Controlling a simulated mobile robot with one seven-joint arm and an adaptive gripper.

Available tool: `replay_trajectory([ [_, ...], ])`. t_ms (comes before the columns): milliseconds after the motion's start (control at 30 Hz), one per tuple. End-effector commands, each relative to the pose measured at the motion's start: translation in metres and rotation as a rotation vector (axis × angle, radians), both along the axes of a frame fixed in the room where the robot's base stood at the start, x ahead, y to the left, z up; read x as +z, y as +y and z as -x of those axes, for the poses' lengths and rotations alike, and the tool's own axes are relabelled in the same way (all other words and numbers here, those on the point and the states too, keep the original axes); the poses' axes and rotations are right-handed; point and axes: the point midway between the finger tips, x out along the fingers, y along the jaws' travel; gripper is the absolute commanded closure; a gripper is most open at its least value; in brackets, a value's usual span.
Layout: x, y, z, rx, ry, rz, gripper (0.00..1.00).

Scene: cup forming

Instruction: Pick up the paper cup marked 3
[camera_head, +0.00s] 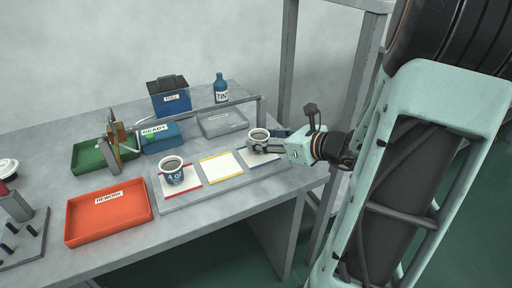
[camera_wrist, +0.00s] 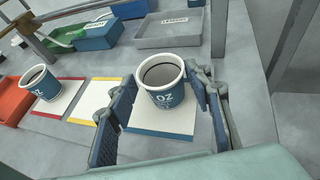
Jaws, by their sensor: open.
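The yellow-edged card (camera_head: 222,167) between the cups is empty. An orange REWORK tray (camera_head: 107,212) lies front left, a green tray (camera_head: 97,155) behind it. A blue READY bin (camera_head: 161,138), grey tray (camera_head: 222,122) and blue bottle (camera_head: 221,89) stand behind, near a rail (camera_head: 205,107).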

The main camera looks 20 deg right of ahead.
Motion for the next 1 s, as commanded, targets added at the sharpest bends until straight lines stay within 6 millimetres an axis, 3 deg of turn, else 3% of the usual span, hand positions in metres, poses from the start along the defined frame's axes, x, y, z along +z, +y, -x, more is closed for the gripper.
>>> replay_trajectory([
  [600, -0.032, 0.023, -0.064, 0.001, 0.000, 0.001, 0.54],
  [900, -0.032, 0.024, -0.068, 0.000, 0.000, 0.001, 0.54],
  [1000, -0.032, 0.024, -0.068, 0.000, 0.000, 0.001, 0.65],
])
